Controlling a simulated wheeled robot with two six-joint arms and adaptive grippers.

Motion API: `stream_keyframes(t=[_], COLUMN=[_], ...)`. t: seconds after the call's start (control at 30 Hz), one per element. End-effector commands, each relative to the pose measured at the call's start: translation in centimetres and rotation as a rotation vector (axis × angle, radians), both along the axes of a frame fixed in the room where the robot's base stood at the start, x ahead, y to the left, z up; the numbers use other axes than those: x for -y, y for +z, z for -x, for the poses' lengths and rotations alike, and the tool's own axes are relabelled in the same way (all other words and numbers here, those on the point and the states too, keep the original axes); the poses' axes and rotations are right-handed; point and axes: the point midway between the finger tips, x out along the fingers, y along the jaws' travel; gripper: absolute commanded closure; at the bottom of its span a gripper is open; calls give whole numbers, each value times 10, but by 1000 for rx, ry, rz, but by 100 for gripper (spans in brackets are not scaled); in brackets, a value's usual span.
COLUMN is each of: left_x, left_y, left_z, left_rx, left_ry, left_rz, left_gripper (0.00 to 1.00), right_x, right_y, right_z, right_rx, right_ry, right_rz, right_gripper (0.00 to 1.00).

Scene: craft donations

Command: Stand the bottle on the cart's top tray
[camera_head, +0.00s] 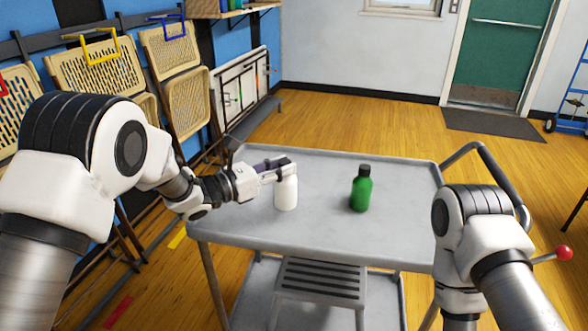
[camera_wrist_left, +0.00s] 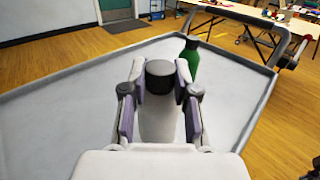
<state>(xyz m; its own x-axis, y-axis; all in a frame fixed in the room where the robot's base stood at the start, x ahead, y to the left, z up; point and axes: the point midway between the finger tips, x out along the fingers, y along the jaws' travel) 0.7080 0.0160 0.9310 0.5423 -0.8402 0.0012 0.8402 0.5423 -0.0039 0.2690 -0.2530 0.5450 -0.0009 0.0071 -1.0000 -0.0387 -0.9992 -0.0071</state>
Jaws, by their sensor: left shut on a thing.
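The cart's grey top tray (camera_head: 320,231) lies in front of me with a raised rim. My left gripper (camera_head: 280,168) is over the left part of the tray, shut on a white bottle (camera_head: 286,194). The bottle is upright; its base is at or just above the tray, and I cannot tell if it touches. In the left wrist view the fingers (camera_wrist_left: 160,98) grip the white bottle (camera_wrist_left: 158,125) on both sides below its dark cap. A green bottle (camera_head: 361,191) with a dark cap stands on the tray to the right, apart from it. My right gripper is out of view.
The green bottle also shows in the left wrist view (camera_wrist_left: 192,60). The cart's push handle (camera_head: 488,160) rises at the right. Folded chairs (camera_head: 168,47) hang along the left wall. The tray is bare behind and in front of the bottles.

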Motion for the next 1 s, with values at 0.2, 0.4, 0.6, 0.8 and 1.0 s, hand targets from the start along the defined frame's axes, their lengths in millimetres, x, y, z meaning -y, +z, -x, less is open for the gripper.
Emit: stream_keyframes(t=[0.2,0.4,0.6,0.8,1.0], left_x=[14,14,14,14,14], left_y=[-4,-30,-40,-43,-42], left_z=[-45,-47,-47,-47,-47], left_rx=[1,-4,1,1,0], left_ry=[-1,1,1,1,0], left_rz=[2,1,1,1,0], left_gripper=[100,100,100,100,46], right_x=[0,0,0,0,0], right_y=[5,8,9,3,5], right_z=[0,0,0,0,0], right_rx=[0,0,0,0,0], right_ry=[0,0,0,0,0], right_rz=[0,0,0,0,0], right_gripper=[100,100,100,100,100])
